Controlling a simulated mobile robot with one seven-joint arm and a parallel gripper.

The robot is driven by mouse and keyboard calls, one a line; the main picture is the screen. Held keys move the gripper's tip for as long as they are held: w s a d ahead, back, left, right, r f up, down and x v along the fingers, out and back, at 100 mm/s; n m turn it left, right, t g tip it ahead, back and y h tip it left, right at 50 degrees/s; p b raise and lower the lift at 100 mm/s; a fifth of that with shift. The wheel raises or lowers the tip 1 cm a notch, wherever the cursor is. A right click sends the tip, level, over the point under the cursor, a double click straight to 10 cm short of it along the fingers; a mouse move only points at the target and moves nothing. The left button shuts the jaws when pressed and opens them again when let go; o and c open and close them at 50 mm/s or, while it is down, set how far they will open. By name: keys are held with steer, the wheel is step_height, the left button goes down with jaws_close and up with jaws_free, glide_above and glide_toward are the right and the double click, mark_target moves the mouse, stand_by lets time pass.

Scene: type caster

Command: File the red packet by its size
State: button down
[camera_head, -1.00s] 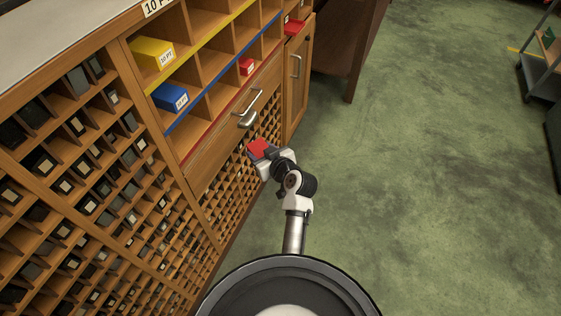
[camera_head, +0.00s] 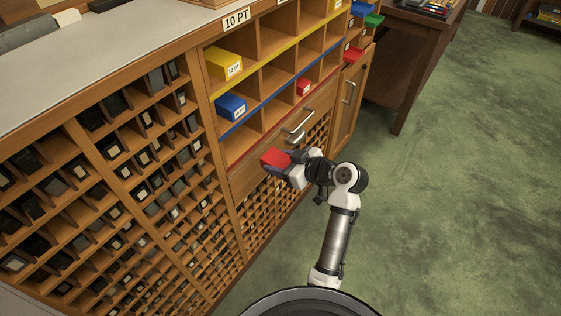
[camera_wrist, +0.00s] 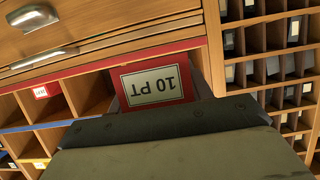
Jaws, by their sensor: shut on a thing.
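My gripper (camera_head: 287,166) is shut on the red packet (camera_head: 273,158), which sticks out to the left toward the cabinet front. In the wrist view the packet (camera_wrist: 157,83) shows a white label reading "10 PT", upside down in that picture. It lines up with the opening of the end compartment in the red-edged row, at the left in the head view. I cannot tell whether its front has entered. The shelf (camera_head: 262,82) has yellow, blue and red edge strips. A "10 PT" sign (camera_head: 236,19) sits above its leftmost column.
A yellow packet (camera_head: 224,63) and a blue packet (camera_head: 231,106) stand in the leftmost column. Another red packet (camera_head: 303,88) sits farther right in the red row. A drawer handle (camera_head: 300,126) juts out below. The green floor (camera_head: 450,190) is clear at right.

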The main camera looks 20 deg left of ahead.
mark_target(268, 153)
steer(key=shift+w+a, duration=0.35)
steer(key=shift+a, duration=0.55)
steer(key=shift+w+a, duration=0.3)
steer(key=shift+a, duration=0.6)
steer(key=shift+w+a, duration=0.35)
steer(key=shift+a, duration=0.55)
steer(key=shift+w+a+r+b, duration=0.1)
steer(key=shift+w+a+b, duration=0.4)
steer(key=shift+a, duration=1.2)
steer(key=shift+w+a+f+b, duration=0.1)
steer(key=shift+w+a+b, duration=0.2)
steer(key=shift+w+a, duration=0.95)
steer(key=shift+w+a+r+b, duration=0.1)
steer(key=shift+a+b, duration=0.3)
steer(key=shift+a, duration=1.8)
